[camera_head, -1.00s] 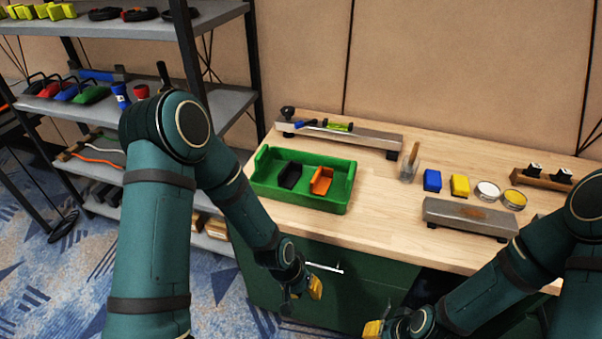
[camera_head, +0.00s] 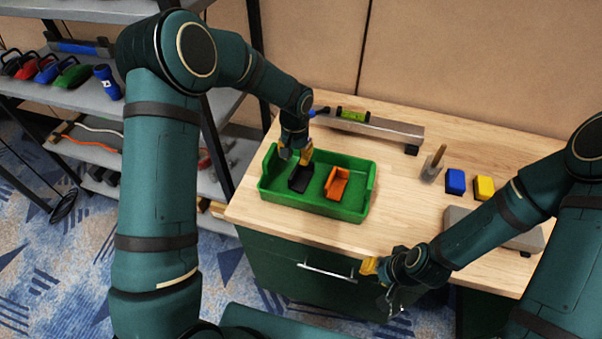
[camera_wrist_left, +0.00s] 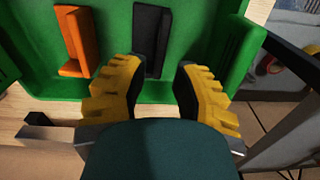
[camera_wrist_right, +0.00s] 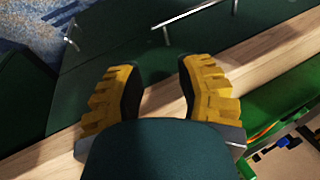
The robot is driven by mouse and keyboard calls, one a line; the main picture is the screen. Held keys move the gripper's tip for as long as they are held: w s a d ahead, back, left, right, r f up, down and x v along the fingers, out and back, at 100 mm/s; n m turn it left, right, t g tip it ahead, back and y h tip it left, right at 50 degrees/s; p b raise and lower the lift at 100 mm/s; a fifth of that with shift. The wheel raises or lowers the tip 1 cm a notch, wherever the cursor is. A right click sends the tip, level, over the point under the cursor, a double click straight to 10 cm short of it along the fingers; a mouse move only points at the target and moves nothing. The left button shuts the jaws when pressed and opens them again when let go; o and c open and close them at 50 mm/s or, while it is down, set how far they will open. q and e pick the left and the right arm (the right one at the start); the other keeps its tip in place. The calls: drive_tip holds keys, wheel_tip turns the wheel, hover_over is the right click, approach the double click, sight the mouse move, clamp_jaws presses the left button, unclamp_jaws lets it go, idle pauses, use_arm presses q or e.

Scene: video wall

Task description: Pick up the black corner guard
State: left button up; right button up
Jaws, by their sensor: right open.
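The black corner guard (camera_head: 300,179) lies in the green tray (camera_head: 345,211), left of an orange corner guard (camera_head: 337,184). My left gripper (camera_head: 295,156) is above the tray at its back left, close to the black guard. In the left wrist view the left gripper (camera_wrist_left: 158,90) is open, and the black guard (camera_wrist_left: 151,40) shows beyond and between its yellow fingertips; I see no grip on it. The orange guard (camera_wrist_left: 76,40) is left of the fingers there. My right gripper (camera_head: 375,285) is open and empty in front of the table's front edge; its fingers show in the right wrist view (camera_wrist_right: 157,85).
Behind the tray is a metal rail (camera_head: 380,129) with a green level (camera_head: 353,114). A brush in a holder (camera_head: 432,165), a blue block (camera_head: 455,181) and a yellow block (camera_head: 483,187) stand to the right. A shelf rack is at left.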

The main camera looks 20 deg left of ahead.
sight(296, 169)
use_arm(q)
drive_tip(key=f, duration=0.8)
drive_tip(key=shift+w+a+f+b, duration=0.1)
drive_tip(key=shift+w+f+b, duration=0.2)
drive_tip(key=shift+b, duration=0.05)
clamp_jaws()
